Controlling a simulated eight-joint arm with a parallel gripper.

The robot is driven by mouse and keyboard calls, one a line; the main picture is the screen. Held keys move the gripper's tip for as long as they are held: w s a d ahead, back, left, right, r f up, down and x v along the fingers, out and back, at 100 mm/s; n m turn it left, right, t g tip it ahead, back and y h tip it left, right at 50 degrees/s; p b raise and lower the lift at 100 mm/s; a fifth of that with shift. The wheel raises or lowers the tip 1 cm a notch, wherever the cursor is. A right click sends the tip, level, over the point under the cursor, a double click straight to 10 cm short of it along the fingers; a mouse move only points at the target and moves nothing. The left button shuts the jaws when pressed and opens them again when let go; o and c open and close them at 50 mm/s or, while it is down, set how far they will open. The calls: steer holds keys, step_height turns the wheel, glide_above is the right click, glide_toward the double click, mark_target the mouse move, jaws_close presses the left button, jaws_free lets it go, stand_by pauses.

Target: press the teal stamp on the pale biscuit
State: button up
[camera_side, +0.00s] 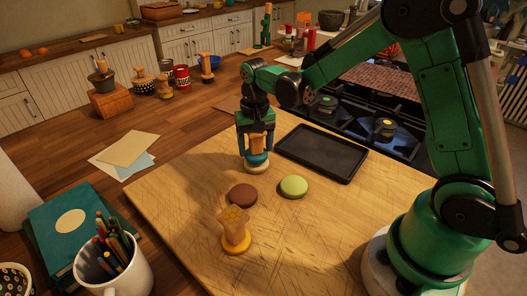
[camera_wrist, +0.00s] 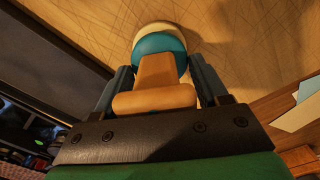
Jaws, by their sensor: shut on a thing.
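My gripper (camera_side: 256,148) is shut on the wooden handle of the teal stamp (camera_side: 257,157), which is upright with its teal base down. In the wrist view the fingers (camera_wrist: 162,76) flank the handle, with the teal base (camera_wrist: 160,48) beyond it. The pale biscuit (camera_side: 256,168) lies on the wooden board directly under the teal base, mostly covered. Its pale rim also shows past the base in the wrist view (camera_wrist: 158,27). The base seems to meet the biscuit; I cannot tell whether it is pressed.
A brown biscuit (camera_side: 243,195) and a green biscuit (camera_side: 293,187) lie nearer on the board. A stamp with an orange base (camera_side: 236,240) stands in front of them. A dark tray (camera_side: 322,152) lies right of my gripper. The board's near right is clear.

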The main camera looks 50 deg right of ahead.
steer(key=shift+f, duration=0.65)
stand_by(1.2)
steer(key=shift+r, duration=3.55)
